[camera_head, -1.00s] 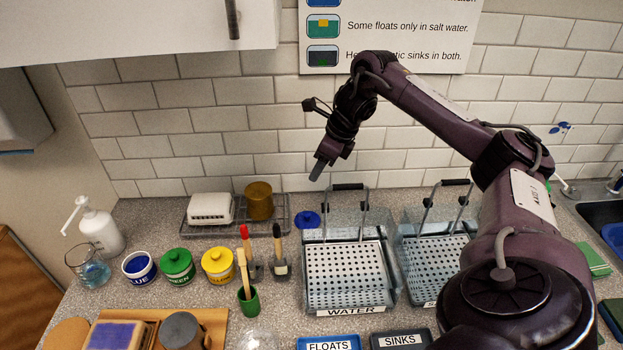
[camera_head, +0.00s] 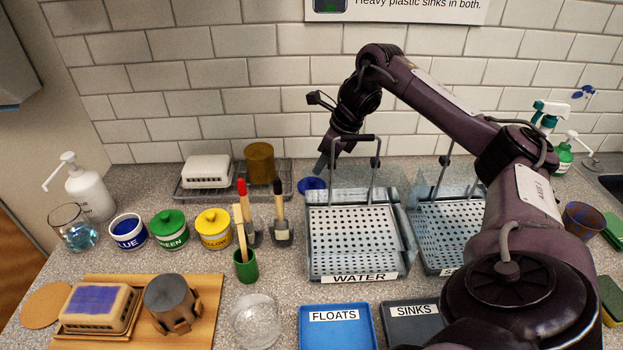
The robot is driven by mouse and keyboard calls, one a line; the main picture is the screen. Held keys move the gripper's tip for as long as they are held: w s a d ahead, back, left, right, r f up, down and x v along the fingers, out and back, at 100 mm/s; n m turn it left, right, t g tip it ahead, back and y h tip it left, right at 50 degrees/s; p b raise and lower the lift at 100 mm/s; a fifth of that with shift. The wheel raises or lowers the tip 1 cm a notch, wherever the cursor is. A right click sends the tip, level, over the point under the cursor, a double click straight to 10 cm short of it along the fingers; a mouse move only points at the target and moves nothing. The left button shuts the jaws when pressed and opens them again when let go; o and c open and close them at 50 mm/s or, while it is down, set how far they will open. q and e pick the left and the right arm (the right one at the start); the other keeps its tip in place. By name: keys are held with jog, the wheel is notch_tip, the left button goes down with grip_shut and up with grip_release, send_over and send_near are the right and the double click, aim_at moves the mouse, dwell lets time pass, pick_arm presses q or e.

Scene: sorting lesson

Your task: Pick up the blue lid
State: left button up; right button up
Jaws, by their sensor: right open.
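The blue lid (camera_head: 311,184) lies on the counter just behind the left back corner of the tank labelled WATER (camera_head: 360,278). My right gripper (camera_head: 321,165) points down just above the lid and slightly right of it in the picture. It is open and holds nothing that I can see; its fingers are small and seen edge-on. Whether it touches the lid is hard to tell. The pot labelled BLUE (camera_head: 128,243) stands at the left without a lid, its blue contents showing. My left gripper is out of view.
The WATER tank's raised handle (camera_head: 357,138) stands close to my right gripper. A wire rack (camera_head: 226,192) with a white block and a brown cup is left of the lid. Brushes (camera_head: 280,220) stand in front. Green and yellow lidded pots (camera_head: 168,231) are further left.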

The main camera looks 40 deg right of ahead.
jog(key=x, duration=0.3)
jog(key=b+x, duration=0.1)
jog(key=x, duration=0.3)
jog(key=shift+w+d+f, duration=0.15)
jog(key=shift+w+d, duration=0.05)
grip_shut()
